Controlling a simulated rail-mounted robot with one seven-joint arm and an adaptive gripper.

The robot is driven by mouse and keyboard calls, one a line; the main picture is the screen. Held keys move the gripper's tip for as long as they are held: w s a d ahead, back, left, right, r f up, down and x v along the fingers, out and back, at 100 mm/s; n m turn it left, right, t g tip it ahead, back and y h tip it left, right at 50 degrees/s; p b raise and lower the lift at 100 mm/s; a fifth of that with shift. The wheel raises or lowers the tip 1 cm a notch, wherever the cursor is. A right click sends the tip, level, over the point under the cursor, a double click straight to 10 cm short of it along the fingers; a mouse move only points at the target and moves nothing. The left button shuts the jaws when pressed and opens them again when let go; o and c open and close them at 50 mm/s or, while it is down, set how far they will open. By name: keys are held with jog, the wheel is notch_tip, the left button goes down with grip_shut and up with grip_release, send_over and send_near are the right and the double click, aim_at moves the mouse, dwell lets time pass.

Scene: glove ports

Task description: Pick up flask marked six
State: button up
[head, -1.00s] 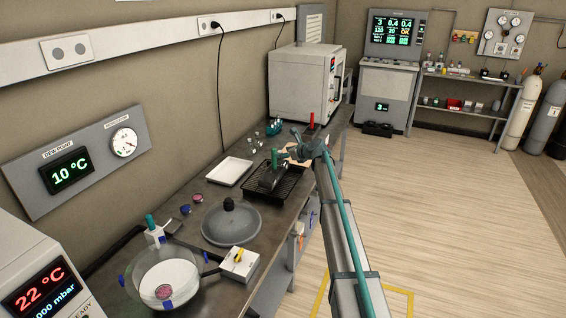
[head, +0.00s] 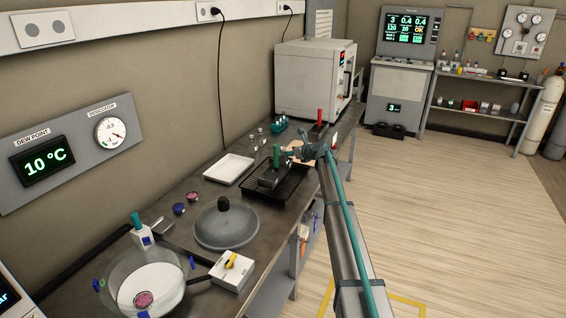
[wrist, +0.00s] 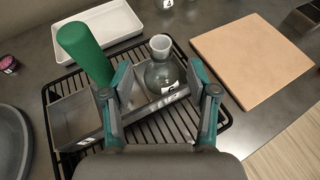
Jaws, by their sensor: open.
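A small round glass flask (wrist: 163,76) with a pale stopper or rim stands upright at a grey metal carrier in the wrist view. In the head view my gripper (head: 300,155) is over the black wire rack (head: 292,190), and the flask is hard to make out. The carrier (wrist: 75,120) has a green upright handle (wrist: 84,52) left of my gripper.
A tan board (wrist: 250,62) lies right of the rack. A white tray (head: 229,169) lies left of it, with small glassware (head: 253,144) behind. A grey lid (head: 227,225) and a glass vessel (head: 150,285) are nearer. A red-handled thing (head: 319,118) stands farther back.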

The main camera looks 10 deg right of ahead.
aim_at(283, 158)
jog(key=shift+p+x, duration=1.1)
jog(key=shift+x, duration=1.95)
jog(key=shift+d+f, duration=0.1)
jog(key=shift+f, duration=0.05)
grip_shut()
